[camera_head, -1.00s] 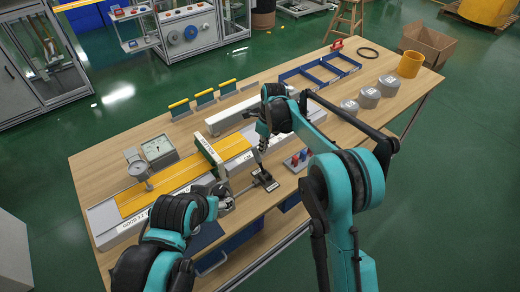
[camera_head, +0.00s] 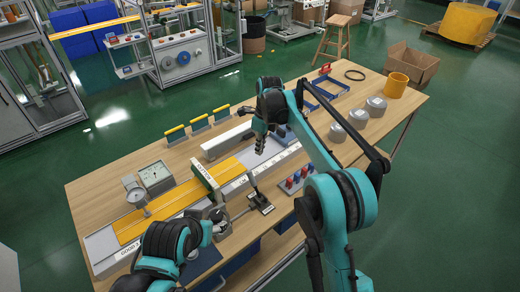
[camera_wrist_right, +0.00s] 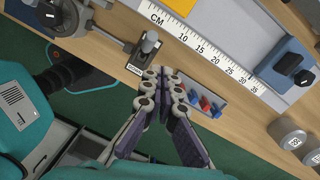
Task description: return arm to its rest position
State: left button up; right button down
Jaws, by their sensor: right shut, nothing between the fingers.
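My right gripper (camera_head: 260,145) is raised above the wooden bench (camera_head: 105,185), over the measuring fixture with its white centimetre scale (camera_head: 275,163). In the right wrist view its fingers (camera_wrist_right: 166,75) are together and empty, and the scale (camera_wrist_right: 205,48) lies beyond them.
A small tray of red and blue pieces (camera_head: 297,180) lies right of the clamp. Dial gauges (camera_head: 155,177), grey weights (camera_head: 357,118), blue bins (camera_head: 328,90) and a yellow ring (camera_head: 396,85) stand on the bench.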

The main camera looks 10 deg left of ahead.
jog(key=s+d+r+n+t+b, duration=0.2)
jog(key=s+d+r+n, duration=0.1)
jog(key=s+d+n, duration=0.3)
jog(key=s+d+r+n+t+b, duration=0.1)
jog(key=s+d+r+n+b, duration=0.2)
jog(key=s+d, duration=0.45)
jog(key=s+d+f+n+t+b, duration=0.1)
jog(key=s+d+f+n, duration=0.2)
jog(key=s, duration=0.3)
jog(key=s+d+f+n+t+b, duration=0.1)
jog(key=s+d+f+n, duration=0.3)
jog(key=s+f+n, duration=0.1)
jog(key=s+d+f+n+t+h+b, duration=0.1)
jog(key=s+d+f+n+t, duration=0.1)
jog(key=s+d+f+n, duration=0.2)
jog(key=s+n, duration=0.2)
jog(key=s, duration=0.2)
jog(key=shift+s+d+b, duration=0.15)
jog(key=shift+d+b, duration=0.1)
jog(key=shift+b, duration=0.1)
jog(key=shift+f, duration=0.1)
